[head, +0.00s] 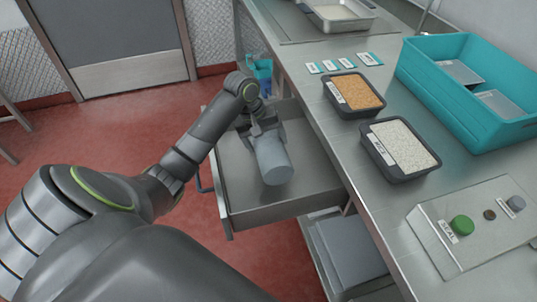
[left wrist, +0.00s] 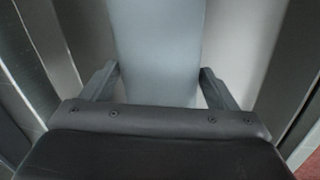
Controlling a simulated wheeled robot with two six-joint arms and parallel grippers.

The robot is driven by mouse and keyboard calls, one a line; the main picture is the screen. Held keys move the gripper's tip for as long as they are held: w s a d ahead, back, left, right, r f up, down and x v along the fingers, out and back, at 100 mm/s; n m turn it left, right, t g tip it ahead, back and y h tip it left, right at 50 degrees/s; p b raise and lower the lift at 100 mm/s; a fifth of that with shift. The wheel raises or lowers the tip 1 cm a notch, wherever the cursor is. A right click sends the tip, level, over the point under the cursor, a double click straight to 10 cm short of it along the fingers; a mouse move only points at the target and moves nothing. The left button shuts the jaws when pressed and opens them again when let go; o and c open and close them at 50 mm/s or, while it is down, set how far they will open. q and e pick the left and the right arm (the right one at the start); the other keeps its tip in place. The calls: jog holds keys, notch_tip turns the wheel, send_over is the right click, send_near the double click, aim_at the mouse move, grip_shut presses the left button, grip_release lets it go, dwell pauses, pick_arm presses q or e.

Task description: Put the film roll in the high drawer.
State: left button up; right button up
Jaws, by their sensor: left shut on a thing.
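The film roll (head: 273,160) is a pale grey-blue cylinder. My left gripper (head: 262,134) is shut on it and holds it inside or just above the open metal drawer (head: 236,190) under the counter; I cannot tell whether the roll touches the drawer floor. In the left wrist view the film roll (left wrist: 158,50) fills the space between the two fingers of my left gripper (left wrist: 158,88), with the drawer's walls on both sides. My right gripper is not in view.
The steel counter (head: 375,225) beside the drawer carries a black tray of orange grains (head: 355,92), a black tray of white grains (head: 402,148), a teal crate (head: 440,85) and a button box (head: 480,225). A grey bin (head: 350,250) sits below. Red floor lies left.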

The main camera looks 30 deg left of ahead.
pick_arm(q)
notch_tip(320, 180, down, 4)
jog(key=shift+f, duration=0.55)
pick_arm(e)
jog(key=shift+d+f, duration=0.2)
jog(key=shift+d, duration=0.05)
pick_arm(q)
jog(key=o, duration=1.3)
jog(key=shift+o, duration=0.2)
jog(key=v, duration=1.2)
jog(key=shift+p, duration=0.4)
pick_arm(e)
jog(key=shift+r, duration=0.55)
